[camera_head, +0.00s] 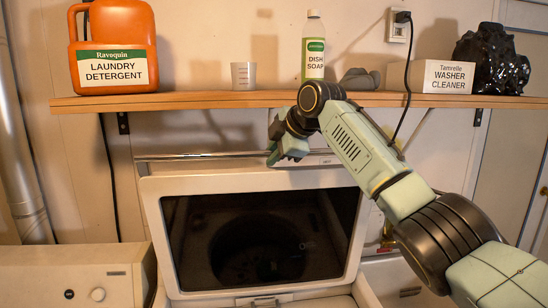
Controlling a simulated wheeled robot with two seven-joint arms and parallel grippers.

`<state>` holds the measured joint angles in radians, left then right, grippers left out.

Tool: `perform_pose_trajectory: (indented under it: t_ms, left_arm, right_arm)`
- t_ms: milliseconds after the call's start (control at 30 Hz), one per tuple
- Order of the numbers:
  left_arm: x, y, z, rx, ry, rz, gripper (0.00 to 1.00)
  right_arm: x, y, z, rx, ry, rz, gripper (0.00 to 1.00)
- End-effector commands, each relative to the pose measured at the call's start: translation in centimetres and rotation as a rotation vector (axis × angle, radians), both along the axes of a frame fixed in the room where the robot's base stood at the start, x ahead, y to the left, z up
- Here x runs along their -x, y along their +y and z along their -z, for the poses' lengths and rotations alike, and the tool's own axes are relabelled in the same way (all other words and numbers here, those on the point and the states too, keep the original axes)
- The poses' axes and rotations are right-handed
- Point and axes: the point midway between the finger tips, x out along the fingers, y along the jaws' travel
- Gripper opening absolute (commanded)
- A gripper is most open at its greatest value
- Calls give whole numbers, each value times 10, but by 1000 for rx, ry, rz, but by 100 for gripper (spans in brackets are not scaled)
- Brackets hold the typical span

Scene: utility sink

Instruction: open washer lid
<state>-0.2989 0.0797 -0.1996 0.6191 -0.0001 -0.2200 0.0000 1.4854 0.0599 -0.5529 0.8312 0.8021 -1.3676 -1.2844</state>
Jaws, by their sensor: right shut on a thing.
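The washer lid (152,230) is a white frame around a dark glass pane. It stands raised, its upper edge well above the washer's body (340,300), which shows only in part at the bottom of the picture. A dark round drum shape shows in the glass. My right gripper (283,155) is at the lid's upper edge, right of its middle, shut on it. My own wrist partly hides the fingers, so the exact contact is hard to see. My left gripper is not in view.
A wooden shelf (200,101) runs close above the lid and behind my right wrist. It carries a detergent jug (112,45), a cup (243,75), a dish soap bottle (314,48) and a washer cleaner box (442,77). A white appliance (70,280) stands at left.

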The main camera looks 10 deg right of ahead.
Motion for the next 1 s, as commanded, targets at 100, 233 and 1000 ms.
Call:
perform_pose_trajectory:
  t_ms: [100, 233, 1000]
  left_arm:
    - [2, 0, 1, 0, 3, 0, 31]
    - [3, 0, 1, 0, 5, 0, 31]
    - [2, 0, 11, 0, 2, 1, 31]
  right_arm:
    - [0, -1, 8, 7, 15, 3, 0]
    - [0, -1, 8, 9, 16, 3, 0]
    - [15, -11, -12, 3, 3, 1, 39]
